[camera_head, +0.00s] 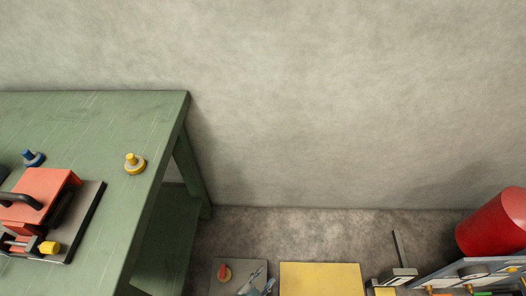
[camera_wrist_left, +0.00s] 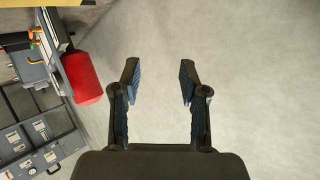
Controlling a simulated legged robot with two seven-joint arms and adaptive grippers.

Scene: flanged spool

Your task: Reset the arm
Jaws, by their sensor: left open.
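My left gripper (camera_wrist_left: 159,75) shows in the left wrist view with its two fingers spread wide and nothing between them; the pale wall or floor surface lies behind it. In the head view a small grey-blue shape at the bottom edge may be its tips, but I cannot be sure. A yellow flanged spool (camera_head: 134,165) stands upright on the green table (camera_head: 105,118). A blue spool (camera_head: 33,158) stands further left, and a red spool (camera_head: 224,273) sits on a grey plate (camera_head: 223,264) low in the picture. My right gripper is not in view.
A red-orange device with a black handle (camera_head: 45,189) sits on a dark plate on the table. A yellow panel (camera_head: 320,279) is at the bottom. A red cylinder (camera_head: 494,222) and grey equipment stand at right, also in the wrist view (camera_wrist_left: 82,77). The wall is bare.

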